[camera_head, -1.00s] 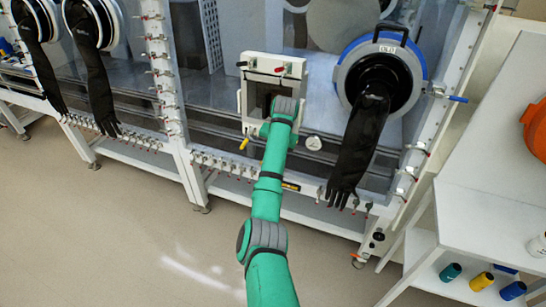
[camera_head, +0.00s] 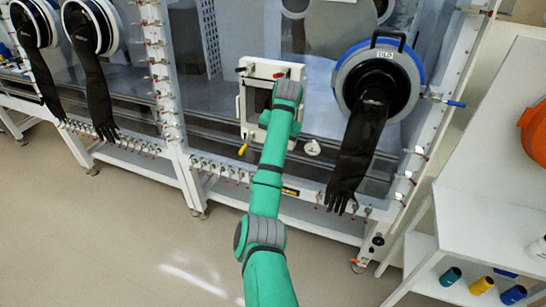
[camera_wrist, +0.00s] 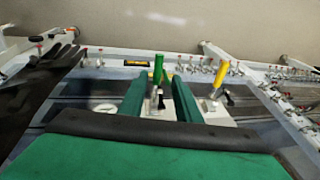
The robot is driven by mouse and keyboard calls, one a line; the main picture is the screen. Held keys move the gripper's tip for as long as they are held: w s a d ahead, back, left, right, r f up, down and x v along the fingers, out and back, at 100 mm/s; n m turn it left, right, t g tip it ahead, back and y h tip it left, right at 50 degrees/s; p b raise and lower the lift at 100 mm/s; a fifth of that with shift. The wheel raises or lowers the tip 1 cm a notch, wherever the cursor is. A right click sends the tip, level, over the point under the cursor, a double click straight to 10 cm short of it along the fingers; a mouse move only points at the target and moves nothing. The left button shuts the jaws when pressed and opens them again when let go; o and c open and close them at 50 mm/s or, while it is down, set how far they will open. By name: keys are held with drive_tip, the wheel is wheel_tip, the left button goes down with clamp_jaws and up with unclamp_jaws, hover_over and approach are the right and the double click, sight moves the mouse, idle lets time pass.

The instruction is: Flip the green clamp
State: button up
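The green clamp (camera_wrist: 158,69) shows in the wrist view with its green handle upright, between the two green fingers of my gripper (camera_wrist: 159,84). The fingers are apart, with gaps beside the handle. I cannot tell whether either finger touches it. In the head view my wrist is over the lower right of the white framed port (camera_head: 243,107), and hides the green clamp and the fingertips. The yellow clamp (camera_wrist: 220,74) is right of my gripper in the wrist view. It also shows at the port's lower left in the head view (camera_head: 243,149).
A blue-ringed glove port (camera_head: 341,75) with a hanging black glove (camera_head: 355,150) is close on the right of my arm. Red and black handles top the port frame. A white shelf (camera_head: 480,220) with small bottles stands at far right. The floor (camera_head: 100,240) is clear.

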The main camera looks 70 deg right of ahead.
drive_tip(key=shift+v, duration=1.6)
